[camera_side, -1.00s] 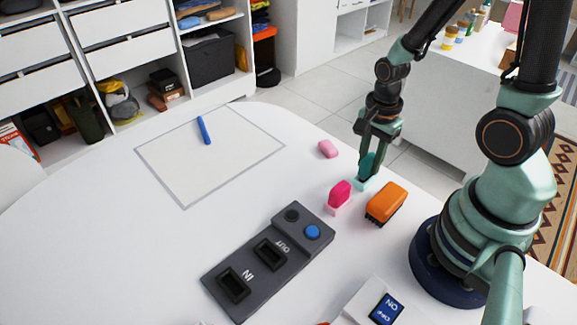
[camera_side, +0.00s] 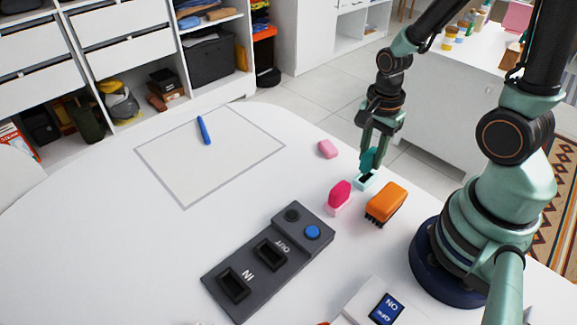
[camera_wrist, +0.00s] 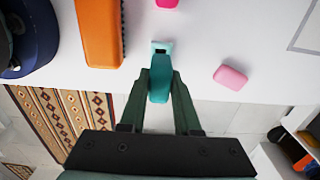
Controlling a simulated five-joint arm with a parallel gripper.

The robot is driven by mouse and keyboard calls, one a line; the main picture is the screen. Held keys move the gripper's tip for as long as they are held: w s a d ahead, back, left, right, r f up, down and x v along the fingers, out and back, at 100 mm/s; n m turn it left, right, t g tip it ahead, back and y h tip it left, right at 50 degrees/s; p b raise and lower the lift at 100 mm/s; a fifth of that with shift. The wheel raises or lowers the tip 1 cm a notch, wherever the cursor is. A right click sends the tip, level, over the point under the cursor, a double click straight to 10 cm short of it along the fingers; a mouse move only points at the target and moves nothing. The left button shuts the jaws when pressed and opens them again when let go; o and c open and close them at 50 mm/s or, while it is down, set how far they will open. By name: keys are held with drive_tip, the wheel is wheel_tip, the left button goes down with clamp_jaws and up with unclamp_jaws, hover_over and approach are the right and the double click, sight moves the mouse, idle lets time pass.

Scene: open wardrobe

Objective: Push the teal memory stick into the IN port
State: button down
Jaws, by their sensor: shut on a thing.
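The teal memory stick (camera_side: 369,159) is held between the fingers of my gripper (camera_side: 374,150), just above a pale teal holder (camera_side: 364,182) whose dark slot shows. In the wrist view the stick (camera_wrist: 160,86) sits between the shut fingers (camera_wrist: 160,75), with the holder (camera_wrist: 162,47) beyond its tip. The dark grey port panel (camera_side: 215,279) lies at the lower middle of the table. Its IN port (camera_side: 233,285) is at the near left end, empty and well away from my gripper. The OUT port (camera_side: 271,254) is beside it, also empty.
A pink stick (camera_side: 340,191) in a pale pink holder and an orange brush (camera_side: 386,203) stand close to my gripper. A pink eraser (camera_side: 328,149) lies behind. A blue button (camera_side: 312,232) sits on the panel. A blue marker (camera_side: 204,130) lies on a framed sheet at left.

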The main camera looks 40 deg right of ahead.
sight(372, 150)
drive_tip(key=shift+r, duration=1.55)
drive_tip(key=w+a+r+n, duration=0.5)
drive_tip(key=w+r+n, duration=0.3)
drive_tip(key=n, duration=1)
drive_tip(key=shift+w+r, duration=0.15)
drive_tip(key=shift+r, duration=0.55)
drive_tip(key=s+a+f, duration=0.2)
drive_tip(key=a, duration=0.8)
drive_tip(key=s+a+f, duration=0.2)
drive_tip(key=s+a, duration=0.1)
drive_tip(key=a, duration=0.8)
drive_tip(key=s+a+f, duration=0.2)
drive_tip(key=a+f, duration=0.1)
drive_tip(key=a, duration=0.8)
drive_tip(key=shift+s+a, duration=0.25)
drive_tip(key=shift+s, duration=0.15)
